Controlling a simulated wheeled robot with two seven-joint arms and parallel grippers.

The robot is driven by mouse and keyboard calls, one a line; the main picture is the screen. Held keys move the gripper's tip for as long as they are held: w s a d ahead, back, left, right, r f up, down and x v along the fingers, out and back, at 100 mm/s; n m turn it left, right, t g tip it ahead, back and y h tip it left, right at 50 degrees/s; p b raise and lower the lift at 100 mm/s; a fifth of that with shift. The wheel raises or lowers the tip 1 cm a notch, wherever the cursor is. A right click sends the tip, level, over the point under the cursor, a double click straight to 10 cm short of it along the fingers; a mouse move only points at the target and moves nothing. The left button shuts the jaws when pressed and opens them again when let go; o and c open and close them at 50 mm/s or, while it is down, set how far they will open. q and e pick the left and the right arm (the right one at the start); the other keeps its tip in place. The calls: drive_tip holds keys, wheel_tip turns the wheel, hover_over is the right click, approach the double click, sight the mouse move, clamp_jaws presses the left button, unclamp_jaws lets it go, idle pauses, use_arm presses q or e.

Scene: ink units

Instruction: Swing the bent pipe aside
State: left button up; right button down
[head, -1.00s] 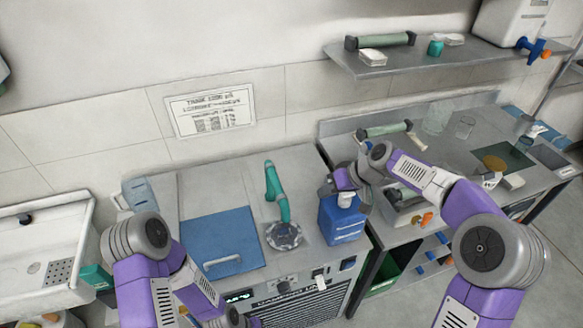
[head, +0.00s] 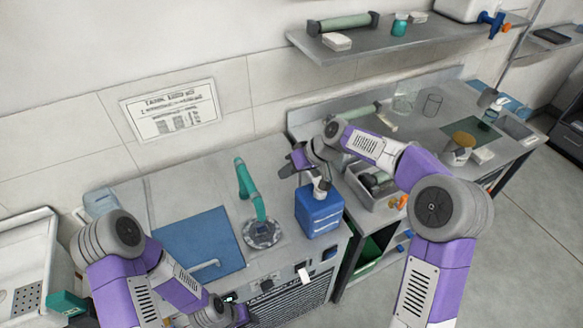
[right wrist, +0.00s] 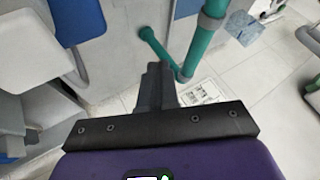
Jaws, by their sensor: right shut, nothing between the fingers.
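The bent pipe (head: 249,196) is teal. It stands up from a round metal flange on the counter, its upper part leaning left at the top. It also shows upside down in the right wrist view (right wrist: 203,42). My right gripper (head: 284,172) is to the right of the pipe's top, above and left of the blue container, with a small gap to the pipe in the head view. Its dark fingers (right wrist: 157,82) are together and empty. My left arm's end (head: 238,314) is low at the counter's front; its fingertips are hidden.
A blue container (head: 320,214) with a white top stands right of the pipe. A blue panel with a handle (head: 198,243) lies to the left. A shelf (head: 370,44) with a roller overhangs the back. The counter behind the pipe is clear.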

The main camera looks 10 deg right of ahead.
sight(249, 187)
drive_tip(key=a+f, duration=0.3)
drive_tip(key=a, duration=0.3)
drive_tip(key=shift+a, duration=0.35)
